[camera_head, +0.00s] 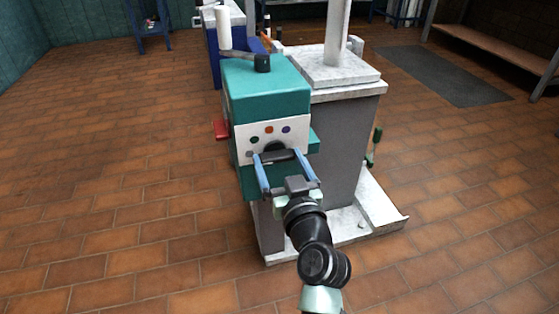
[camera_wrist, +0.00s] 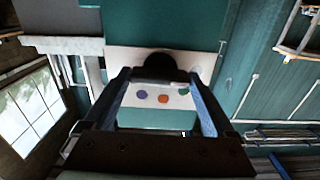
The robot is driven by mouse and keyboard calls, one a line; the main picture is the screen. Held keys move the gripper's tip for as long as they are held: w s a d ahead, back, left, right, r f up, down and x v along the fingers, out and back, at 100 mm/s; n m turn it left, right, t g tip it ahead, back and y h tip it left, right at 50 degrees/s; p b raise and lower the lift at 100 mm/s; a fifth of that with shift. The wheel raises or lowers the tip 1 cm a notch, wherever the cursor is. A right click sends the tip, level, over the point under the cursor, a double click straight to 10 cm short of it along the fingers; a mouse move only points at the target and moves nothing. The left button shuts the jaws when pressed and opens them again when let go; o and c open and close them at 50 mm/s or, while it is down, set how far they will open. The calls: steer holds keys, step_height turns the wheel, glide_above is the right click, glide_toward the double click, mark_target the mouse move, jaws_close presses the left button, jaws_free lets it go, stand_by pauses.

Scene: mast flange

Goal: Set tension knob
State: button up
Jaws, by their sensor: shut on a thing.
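A teal machine housing (camera_head: 270,92) has a white front panel (camera_head: 241,131) with several coloured dots. A dark round knob (camera_head: 274,146) sits low in the middle of this panel. In the wrist view the knob (camera_wrist: 160,65) is a black shape on the white panel (camera_wrist: 116,62), above purple, orange and green dots. My gripper (camera_head: 278,156) reaches the panel from the front, with one blue finger on each side of the knob. In the wrist view my gripper (camera_wrist: 161,76) is shut on the knob. The knob's lower part and any pointer mark cannot be made out.
A dark lever with a white handle (camera_head: 223,28) stands on the housing. A red block (camera_head: 221,130) juts from its left side. A grey pedestal (camera_head: 345,140) stands at the right, with a green-handled part (camera_head: 374,147) beyond it. The tiled floor (camera_head: 120,180) at left is clear.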

steer(key=shift+m, duration=0.3)
steer(key=m+p, duration=0.1)
steer(key=m, duration=0.2)
steer(key=shift+m+p, duration=0.7)
steer(key=shift+m, duration=1.3)
steer(key=o, duration=1.1)
steer(key=shift+c, duration=0.2)
steer(key=p+v, duration=0.2)
steer(key=v, duration=1.1)
steer(key=shift+p, duration=0.35)
